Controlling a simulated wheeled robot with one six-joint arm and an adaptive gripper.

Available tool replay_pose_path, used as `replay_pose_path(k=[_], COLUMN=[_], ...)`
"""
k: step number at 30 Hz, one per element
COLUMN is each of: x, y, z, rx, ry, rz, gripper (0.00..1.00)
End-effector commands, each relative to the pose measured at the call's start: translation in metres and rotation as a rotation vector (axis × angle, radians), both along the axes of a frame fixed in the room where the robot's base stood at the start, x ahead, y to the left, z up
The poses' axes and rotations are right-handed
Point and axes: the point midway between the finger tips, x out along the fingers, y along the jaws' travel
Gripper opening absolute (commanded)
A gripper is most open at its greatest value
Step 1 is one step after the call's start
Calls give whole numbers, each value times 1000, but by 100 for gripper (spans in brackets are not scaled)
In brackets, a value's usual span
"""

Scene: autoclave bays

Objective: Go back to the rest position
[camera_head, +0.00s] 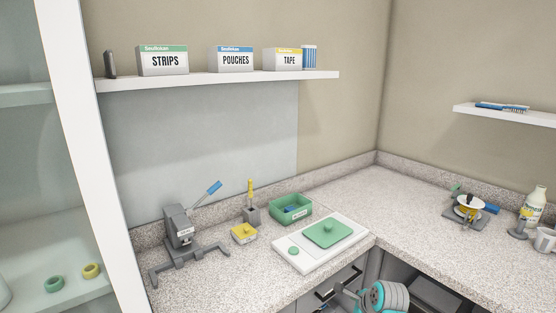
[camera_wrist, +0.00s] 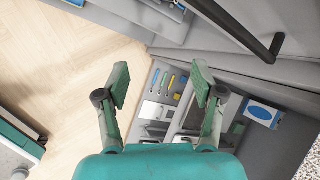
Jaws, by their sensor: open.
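My gripper (camera_wrist: 159,88) is in the wrist view with its two green-padded fingers spread wide and nothing between them. Behind the fingers lies an open drawer (camera_wrist: 165,75) with several small blue and yellow tools (camera_wrist: 172,81) in it. In the head view only a turquoise and grey part of my arm shows at the bottom, in front of the counter; the fingers are out of that view.
The speckled counter (camera_head: 250,285) carries a grey sealer (camera_head: 178,228), a green bin (camera_head: 291,211) and a white tray with a green lid (camera_head: 328,233). A dark drawer handle (camera_wrist: 262,50) is close by in the wrist view. Wood floor (camera_wrist: 70,60) is clear at left.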

Motion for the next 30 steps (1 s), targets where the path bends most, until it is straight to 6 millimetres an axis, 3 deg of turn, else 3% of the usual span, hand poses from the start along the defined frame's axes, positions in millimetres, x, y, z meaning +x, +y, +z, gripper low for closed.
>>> replay_pose_path(k=[1, 6, 15, 21, 30], x=[-15, -59, -150, -217, -319], y=[3, 11, 22, 28, 35], z=[-20, -66, -122, -142, -141], rx=[-25, -127, -331, -482, -724], ry=[-15, -96, -225, -302, -404], rz=[28, 133, 313, 433, 608], gripper=[68, 68, 68, 68, 68])
